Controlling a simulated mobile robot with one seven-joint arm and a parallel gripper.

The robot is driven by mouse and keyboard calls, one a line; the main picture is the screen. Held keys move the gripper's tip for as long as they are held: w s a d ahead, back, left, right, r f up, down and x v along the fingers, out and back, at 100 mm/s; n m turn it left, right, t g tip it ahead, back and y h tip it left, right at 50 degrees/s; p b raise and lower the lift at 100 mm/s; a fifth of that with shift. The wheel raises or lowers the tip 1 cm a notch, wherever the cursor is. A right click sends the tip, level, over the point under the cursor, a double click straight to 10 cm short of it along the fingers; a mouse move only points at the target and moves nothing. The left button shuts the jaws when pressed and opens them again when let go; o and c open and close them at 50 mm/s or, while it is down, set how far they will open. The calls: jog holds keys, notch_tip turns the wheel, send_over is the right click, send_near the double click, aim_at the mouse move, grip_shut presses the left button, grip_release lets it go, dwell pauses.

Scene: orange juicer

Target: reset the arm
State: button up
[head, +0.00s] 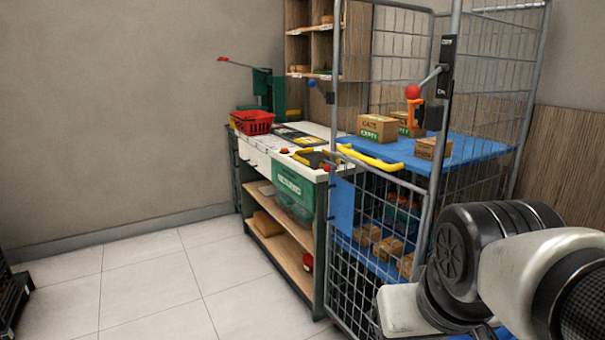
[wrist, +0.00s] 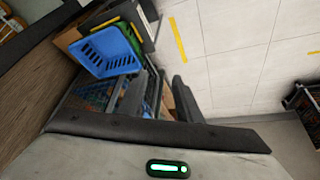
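My arm reaches into the head view at the lower right, with its black and white links in front of the wire cage trolley (head: 352,291). My gripper is not visible in the head view. In the wrist view, my gripper (wrist: 159,76) shows two dark fingers standing apart with a gap between them. I see nothing held between them. A blue basket (wrist: 104,48) lies beyond the fingers, up and to the left. A green edge and dark objects sit beside it, partly hidden by the fingers.
The trolley has blue shelves with cardboard boxes (head: 377,128) and a yellow handle (head: 370,157). A workbench (head: 262,152) with a red basket (head: 252,122) stands left of it. A black crate (wrist: 302,102) stands at right in the wrist view.

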notch_tip(320, 180, up, 23)
jog(key=s+p, duration=0.1)
jog(key=p, duration=2.1)
jog(key=shift+s+a, duration=0.3)
jog(key=shift+a, duration=0.15)
